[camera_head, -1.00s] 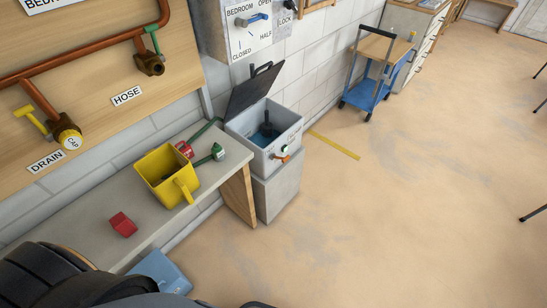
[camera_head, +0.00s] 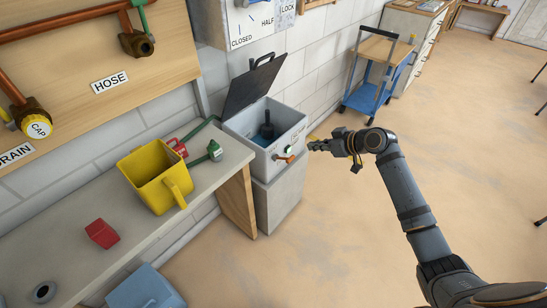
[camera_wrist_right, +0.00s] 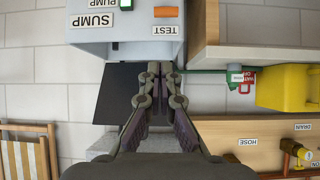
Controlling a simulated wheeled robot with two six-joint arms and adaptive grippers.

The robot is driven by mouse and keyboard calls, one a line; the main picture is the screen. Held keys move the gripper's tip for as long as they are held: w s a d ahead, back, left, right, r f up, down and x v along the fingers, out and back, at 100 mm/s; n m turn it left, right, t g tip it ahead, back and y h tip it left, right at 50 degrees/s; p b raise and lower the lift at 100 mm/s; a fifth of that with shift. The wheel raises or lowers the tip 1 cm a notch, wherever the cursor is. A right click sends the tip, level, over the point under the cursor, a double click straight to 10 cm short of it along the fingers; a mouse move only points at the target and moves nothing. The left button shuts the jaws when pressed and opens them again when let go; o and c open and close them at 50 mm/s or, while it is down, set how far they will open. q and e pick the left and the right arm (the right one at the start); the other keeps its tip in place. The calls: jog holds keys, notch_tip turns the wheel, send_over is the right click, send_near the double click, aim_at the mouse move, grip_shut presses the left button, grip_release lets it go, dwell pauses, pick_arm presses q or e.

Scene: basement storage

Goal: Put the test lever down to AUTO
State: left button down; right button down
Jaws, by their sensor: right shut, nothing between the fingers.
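The test lever, orange, sticks out of the front of the pale grey sump box (camera_head: 262,157) in the head view. In the right wrist view an orange part (camera_wrist_right: 166,12) shows at the top edge, beside the TEST label (camera_wrist_right: 165,30), which reads upside down. I cannot tell which position the lever (camera_head: 289,159) is in, and no AUTO marking is readable. My right gripper (camera_head: 314,146) is shut and empty, just right of the lever in the head view and apparently apart from it. Its closed fingers (camera_wrist_right: 160,68) point toward the box in the wrist view. My left gripper is out of view.
The box's dark lid (camera_head: 255,86) stands open. The bench (camera_head: 212,180) at left carries a yellow bucket (camera_head: 150,182), a red block (camera_head: 102,234) and a green-handled fitting (camera_head: 214,150). A blue trolley (camera_head: 366,95) stands behind.

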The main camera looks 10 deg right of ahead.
jog(key=shift+a+r+n+y, duration=0.3)
jog(key=shift+a+r, duration=0.25)
jog(key=shift+r, duration=0.05)
jog(key=shift+w, duration=0.1)
send_over(292, 159)
jog(key=f, duration=0.6)
jog(key=shift+w+a+b, duration=0.35)
jog(key=shift+w+a, duration=0.05)
jog(key=shift+s+d+f, duration=0.25)
jog(key=shift+f, duration=0.4)
jog(key=shift+s+d+f, duration=0.2)
jog(key=shift+f, duration=0.4)
jog(key=shift+s+d+f, duration=0.15)
jog(key=shift+s+f, duration=0.05)
jog(key=shift+f, duration=0.4)
